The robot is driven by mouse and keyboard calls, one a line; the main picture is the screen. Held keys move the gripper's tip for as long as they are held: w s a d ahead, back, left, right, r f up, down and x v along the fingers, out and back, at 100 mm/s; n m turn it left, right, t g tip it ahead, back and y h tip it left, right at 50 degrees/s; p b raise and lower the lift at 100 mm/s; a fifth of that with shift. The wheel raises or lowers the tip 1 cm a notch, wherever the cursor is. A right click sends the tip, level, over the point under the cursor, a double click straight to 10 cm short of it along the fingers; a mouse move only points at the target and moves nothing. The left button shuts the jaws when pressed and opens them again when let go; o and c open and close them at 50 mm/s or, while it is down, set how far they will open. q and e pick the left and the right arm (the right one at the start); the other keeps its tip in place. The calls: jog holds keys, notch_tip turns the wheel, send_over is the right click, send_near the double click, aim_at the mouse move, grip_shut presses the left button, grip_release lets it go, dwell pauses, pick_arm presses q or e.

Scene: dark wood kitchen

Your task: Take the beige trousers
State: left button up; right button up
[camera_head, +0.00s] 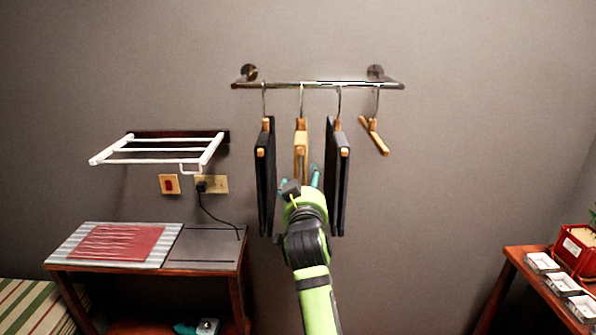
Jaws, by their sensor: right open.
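The beige trousers (301,145) hang folded on a wooden hanger from the metal wall rail (290,85), between two dark garments. My right gripper (303,180) is open at the lower part of the trousers, coming up from below and in front. Its teal fingers appear on either side of them. The gripper and wrist hide the trousers' lower end, and I cannot tell whether the fingers touch the cloth. My left gripper is not in view.
Dark trousers hang close on the left (265,180) and right (339,180). An empty wooden hanger (374,136) hangs at the rail's right. A white drying rack (160,150) is on the wall above a table (240,255). A red crate (577,250) stands at the right.

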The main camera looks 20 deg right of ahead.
jog(key=shift+p+x, duration=0.45)
jog(key=shift+x, duration=0.3)
jog(key=p+x, duration=0.1)
jog(key=x, duration=0.2)
jog(key=shift+d, duration=0.25)
jog(key=shift+w+d+f+p, duration=0.1)
jog(key=shift+w+f+p, duration=0.1)
jog(key=shift+w+p, duration=0.25)
jog(key=shift+c, duration=0.4)
grip_shut()
jog(key=shift+w+r, duration=0.1)
jog(key=shift+r, duration=0.1)
